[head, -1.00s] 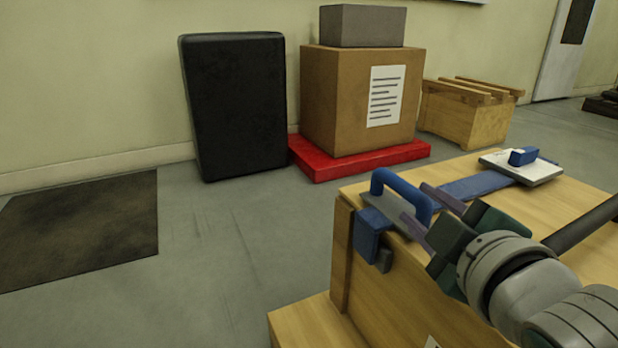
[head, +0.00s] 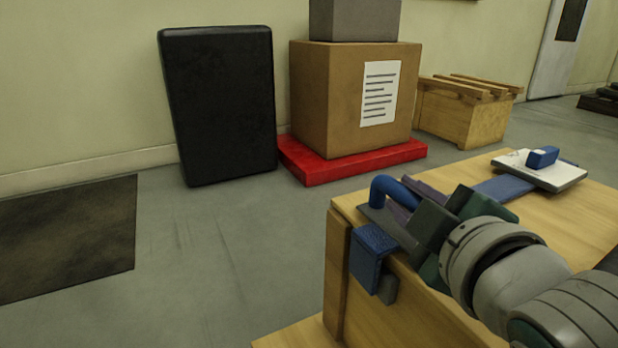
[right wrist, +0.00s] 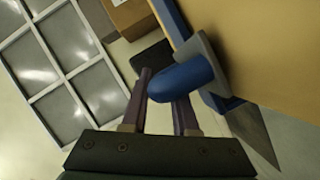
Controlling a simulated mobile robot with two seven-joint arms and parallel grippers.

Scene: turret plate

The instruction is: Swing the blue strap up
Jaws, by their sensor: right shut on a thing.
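The blue strap (head: 503,187) lies along the top of a wooden box, from a white plate (head: 562,178) to the box's near left edge. Its blue end piece (head: 372,250) hangs over that edge. A blue arched handle (head: 384,188) stands on a grey plate at this edge. My right gripper (head: 410,200) is shut on the handle, and its fingers and body hide part of it. In the right wrist view the rounded handle (right wrist: 182,80) sits between the two purple fingers. My left gripper is not in view.
The wooden box (head: 400,318) has a lower step at front left. A blue block (head: 543,156) sits on the white plate. A black cabinet (head: 220,105), a carton (head: 335,100) on a red base and a wooden crate (head: 462,112) stand behind. The floor at left is clear around a dark mat (head: 70,235).

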